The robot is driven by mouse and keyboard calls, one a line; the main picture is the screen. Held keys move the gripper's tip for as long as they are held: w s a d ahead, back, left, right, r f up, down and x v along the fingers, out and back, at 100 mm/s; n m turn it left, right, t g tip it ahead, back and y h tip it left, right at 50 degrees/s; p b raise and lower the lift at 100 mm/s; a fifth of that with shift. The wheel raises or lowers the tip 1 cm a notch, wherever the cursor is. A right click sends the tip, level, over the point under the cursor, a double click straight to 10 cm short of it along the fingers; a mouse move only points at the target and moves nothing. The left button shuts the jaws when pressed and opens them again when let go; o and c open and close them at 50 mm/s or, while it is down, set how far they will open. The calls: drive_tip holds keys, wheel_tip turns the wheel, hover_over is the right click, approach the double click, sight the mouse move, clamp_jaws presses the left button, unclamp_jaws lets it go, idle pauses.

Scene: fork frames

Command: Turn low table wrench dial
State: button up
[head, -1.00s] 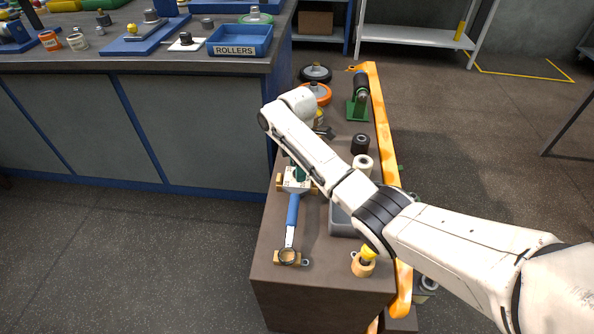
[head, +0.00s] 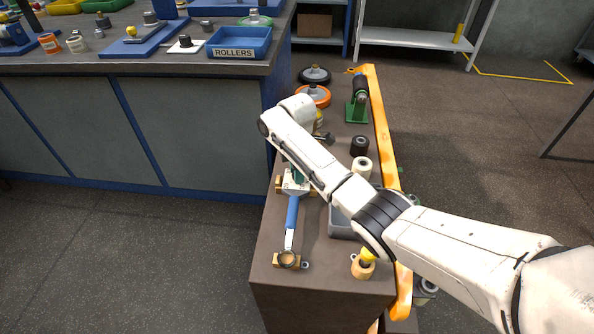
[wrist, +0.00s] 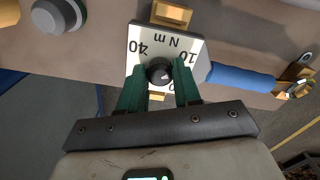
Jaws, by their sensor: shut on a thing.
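The torque wrench lies on the low table (head: 275,295), with its blue handle (head: 292,212) towards the front and a ring end in a wooden rest. It also shows in the wrist view (wrist: 240,78). Its white dial plate (wrist: 145,42) bears "N m", "40" and "10". A dark round dial knob (wrist: 159,70) sits at the plate's middle. My gripper (wrist: 160,76) has its green fingers on both sides of the knob, shut on it. In the head view my arm partly covers the plate and hides most of the knob.
A grey tray (head: 341,226), a yellow-topped wooden piece (head: 363,268) and several rollers stand near my arm. An orange rail (head: 383,130) runs along the table's right edge. A workbench with a blue ROLLERS tray (head: 240,42) stands at the back left.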

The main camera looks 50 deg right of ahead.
drive_tip(key=shift+r, duration=0.1)
drive_tip(key=shift+c, duration=0.2)
drive_tip(key=m+p, duration=0.2)
drive_tip(key=shift+r+m, duration=0.1)
drive_tip(key=shift+m, duration=0.3)
drive_tip(key=m+p, duration=0.2)
drive_tip(key=m, duration=0.2)
drive_tip(key=shift+m+p, duration=0.3)
drive_tip(key=shift+p, duration=0.05)
drive_tip(key=m+p, duration=0.1)
drive_tip(key=m, duration=0.3)
drive_tip(key=shift+m+p, duration=0.35)
drive_tip(key=shift+m, duration=1.75)
drive_tip(key=shift+w, duration=0.1)
drive_tip(key=o, duration=1.1)
drive_tip(key=shift+f, duration=0.2)
drive_tip(key=shift+c, duration=0.2)
